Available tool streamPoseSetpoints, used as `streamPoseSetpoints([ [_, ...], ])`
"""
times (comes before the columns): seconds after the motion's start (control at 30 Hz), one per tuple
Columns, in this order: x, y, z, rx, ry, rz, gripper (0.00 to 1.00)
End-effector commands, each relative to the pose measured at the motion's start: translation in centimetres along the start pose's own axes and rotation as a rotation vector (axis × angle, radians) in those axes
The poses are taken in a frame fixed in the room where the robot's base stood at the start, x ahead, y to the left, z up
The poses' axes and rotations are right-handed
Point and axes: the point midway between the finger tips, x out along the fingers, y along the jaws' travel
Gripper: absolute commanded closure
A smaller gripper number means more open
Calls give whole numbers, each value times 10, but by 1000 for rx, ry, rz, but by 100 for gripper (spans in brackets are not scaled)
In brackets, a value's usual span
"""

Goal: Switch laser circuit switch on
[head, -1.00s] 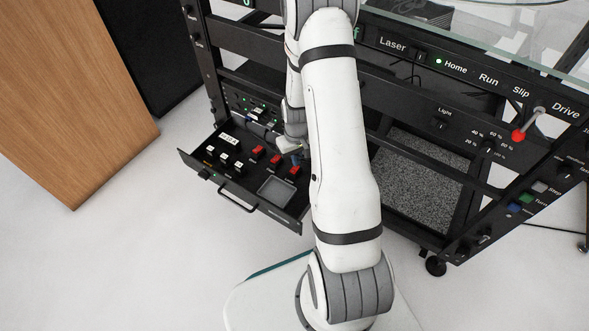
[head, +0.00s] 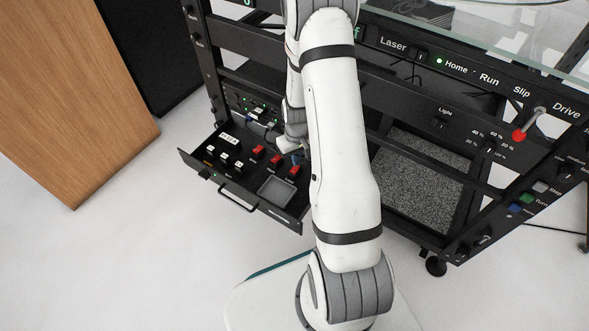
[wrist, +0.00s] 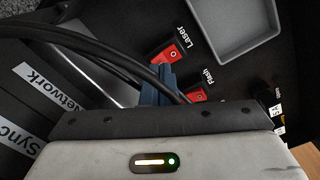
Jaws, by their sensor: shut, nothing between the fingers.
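The laser circuit switch (wrist: 171,55) is a red rocker on the black panel of the pulled-out drawer, with the word "Laser" beside it in the wrist view. In the head view it is the red switch (head: 294,169) nearest the grey tray. My gripper (wrist: 166,76) has dark blue fingers, shut and empty, with their tips just short of the Laser switch in the picture. I cannot tell whether they touch it. In the head view my gripper (head: 297,157) is partly hidden behind my arm, over the drawer's back right part.
A second red switch, labelled "Flash" (wrist: 197,95), sits beside the Laser switch. Black cables (wrist: 110,58) cross close to my fingers. The drawer (head: 232,191) also holds a grey tray (head: 277,190) and several other switches. The rack frame (head: 260,65) rises behind the drawer.

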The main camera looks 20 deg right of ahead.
Motion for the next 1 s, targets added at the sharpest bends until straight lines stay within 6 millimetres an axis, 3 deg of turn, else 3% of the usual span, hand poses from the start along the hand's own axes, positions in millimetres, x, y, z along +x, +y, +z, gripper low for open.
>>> streamPoseSetpoints([
  [1.0,16,1,0,2,0,0,100],
])
